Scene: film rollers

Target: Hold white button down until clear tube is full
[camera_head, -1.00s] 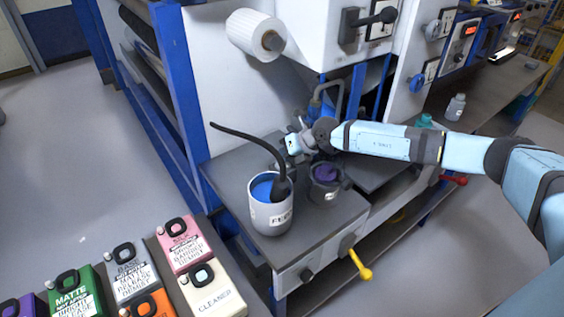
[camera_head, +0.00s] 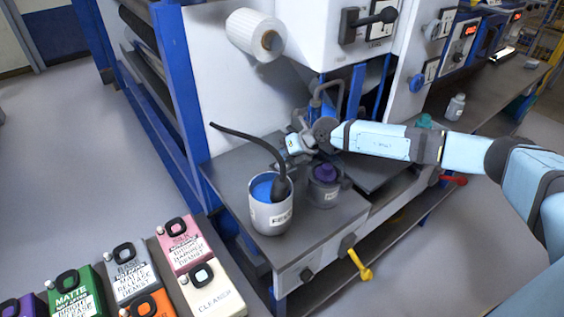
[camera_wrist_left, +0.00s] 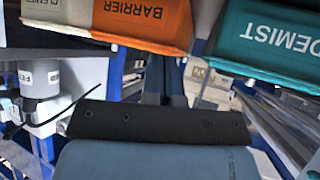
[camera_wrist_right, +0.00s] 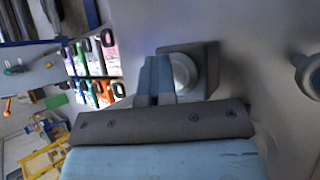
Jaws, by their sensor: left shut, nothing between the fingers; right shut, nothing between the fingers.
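The right wrist view shows a round whitish button (camera_wrist_right: 184,72) on a dark square plate (camera_wrist_right: 207,60). My right gripper (camera_wrist_right: 160,75) is shut and empty, with its fingertips at the button's left side; I cannot tell whether they touch or press it. In the head view my right gripper (camera_head: 296,143) is over the machine table, and the button cannot be made out. I cannot identify the clear tube. My left gripper (camera_wrist_left: 165,75) is shut and empty in the left wrist view, below the orange BARRIER bottle (camera_wrist_left: 145,22) and the teal DEMIST bottle (camera_wrist_left: 268,45).
On the machine table (camera_head: 235,165) stand a white cup (camera_head: 270,218) with blue liquid and a dark hose (camera_head: 245,136), and a smaller grey pot (camera_head: 323,192) with purple. Labelled bottles (camera_head: 188,243) stand at lower left. A yellow valve handle (camera_head: 361,264) sticks out in front.

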